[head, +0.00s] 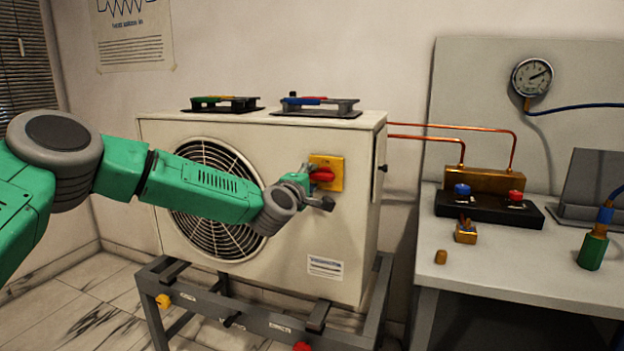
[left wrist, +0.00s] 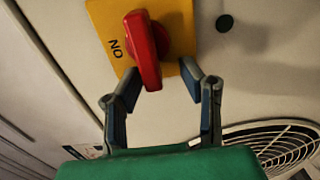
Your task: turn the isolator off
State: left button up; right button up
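The isolator is a yellow plate (head: 327,165) with a red handle (head: 322,175) on the front of the beige outdoor unit. In the left wrist view, the plate (left wrist: 105,18) fills the upper middle, with the red handle (left wrist: 147,50) across it and the letters ON beside the handle. My left gripper (head: 318,190) is at the isolator. In the left wrist view, its two fingers (left wrist: 160,76) are spread apart, one on each side of the handle's near end, with gaps visible. Whether a fingertip touches the plate cannot be told. My right gripper is not in view.
The beige unit (head: 345,235) has a fan grille (head: 205,240) and stands on a grey frame (head: 240,318). Two manifold sets (head: 315,107) lie on top. A bench (head: 500,265) at right carries a brass valve block (head: 483,180); a gauge (head: 532,77) hangs above.

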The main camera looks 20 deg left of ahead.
pick_arm(q)
jog(key=shift+s+r, duration=0.15)
jog(key=shift+r, duration=0.05)
jog(key=s, duration=1.1)
jog(key=shift+s+a+f, duration=0.2)
jog(key=shift+s+a, duration=0.05)
jog(key=shift+s, duration=0.1)
jog(key=s+d+f+m+g+h+p, duration=0.1)
jog(key=s+d+f+m+g, duration=0.25)
jog(key=s+f, duration=0.45)
jog(key=s+d+f+m+g+h+p, duration=0.1)
jog(key=s+d+f+m+g, duration=0.25)
jog(key=f, duration=0.65)
jog(key=s+d+f+m+g+h+p, duration=0.15)
jog(key=s+f+m, duration=0.25)
jog(key=s+f, duration=0.45)
jog(key=s+a+f+m+g+y, duration=0.1)
jog(key=s+a+f+m+g, duration=0.1)
jog(key=s, duration=0.6)
jog(key=s+a+f+m+g+y+p, duration=0.1)
jog(key=s+a+f+m+g+y, duration=0.1)
jog(key=s, duration=0.7)
jog(key=s+a+f+m+g+y, duration=0.1)
jog(key=s+a+f+m+g, duration=0.2)
jog(key=s, duration=0.5)
jog(key=a+f+g, duration=0.1)
jog(key=a+g, duration=0.1)
jog(key=a, duration=0.1)
jog(key=shift+s+a+f, duration=0.3)
jog(key=shift+s+f, duration=0.1)
